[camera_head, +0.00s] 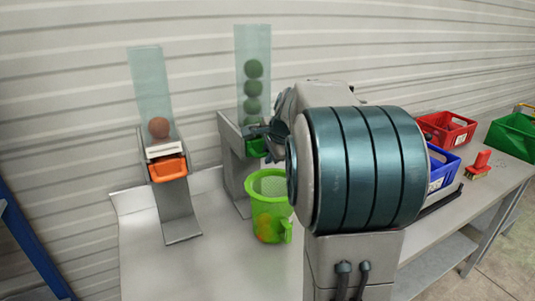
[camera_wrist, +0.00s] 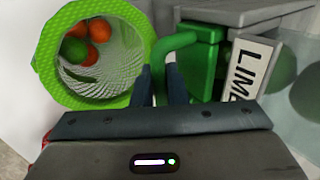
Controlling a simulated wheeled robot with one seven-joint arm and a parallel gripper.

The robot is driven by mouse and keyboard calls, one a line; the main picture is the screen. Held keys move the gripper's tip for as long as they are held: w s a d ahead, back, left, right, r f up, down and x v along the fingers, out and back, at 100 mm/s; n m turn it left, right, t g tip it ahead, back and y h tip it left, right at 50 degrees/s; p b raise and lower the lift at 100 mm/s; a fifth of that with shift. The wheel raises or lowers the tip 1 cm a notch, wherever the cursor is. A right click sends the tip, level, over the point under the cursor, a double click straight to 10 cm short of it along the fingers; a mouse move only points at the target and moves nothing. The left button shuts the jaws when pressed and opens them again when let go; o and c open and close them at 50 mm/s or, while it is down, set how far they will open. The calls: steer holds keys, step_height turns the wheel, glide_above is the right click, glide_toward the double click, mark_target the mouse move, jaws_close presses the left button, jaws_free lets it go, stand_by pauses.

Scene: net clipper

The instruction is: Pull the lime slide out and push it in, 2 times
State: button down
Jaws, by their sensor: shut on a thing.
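The lime slide (camera_head: 258,148) is a green block low on the dispenser with the clear tube of green balls (camera_head: 254,87). In the wrist view the slide (camera_wrist: 203,62) has a curved green handle (camera_wrist: 174,42), beside a white "LIME" label (camera_wrist: 247,66). My gripper (camera_wrist: 162,84) is shut on this handle, with a dark finger on each side. In the head view my gripper (camera_head: 268,131) is at the slide's front, partly hidden by my arm. I cannot tell how far out the slide sits.
A green mesh cup (camera_head: 268,187) stands below the slide; in the wrist view the cup (camera_wrist: 95,50) holds orange and green balls. Left is another dispenser with an orange slide (camera_head: 168,168). Red (camera_head: 446,131), blue (camera_head: 441,168) and green (camera_head: 513,137) bins stand right.

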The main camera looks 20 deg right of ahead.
steer(key=shift+s+d+r+b, duration=0.15)
steer(key=shift+s+b, duration=0.5)
steer(key=shift+s, duration=1.85)
steer(key=shift+s+d+r+b, duration=0.1)
steer(key=shift+s+b, duration=0.55)
steer(key=shift+s, duration=1.8)
steer(key=shift+w, duration=0.1)
steer(key=w+p, duration=0.3)
steer(key=w, duration=0.7)
steer(key=shift+w+a+p, duration=0.1)
steer(key=shift+w+p, duration=0.1)
steer(key=shift+p, duration=0.1)
steer(key=c, duration=1.4)
jaws_free()
steer(key=shift+s, duration=0.15)
steer(key=shift+a+f, duration=0.1)
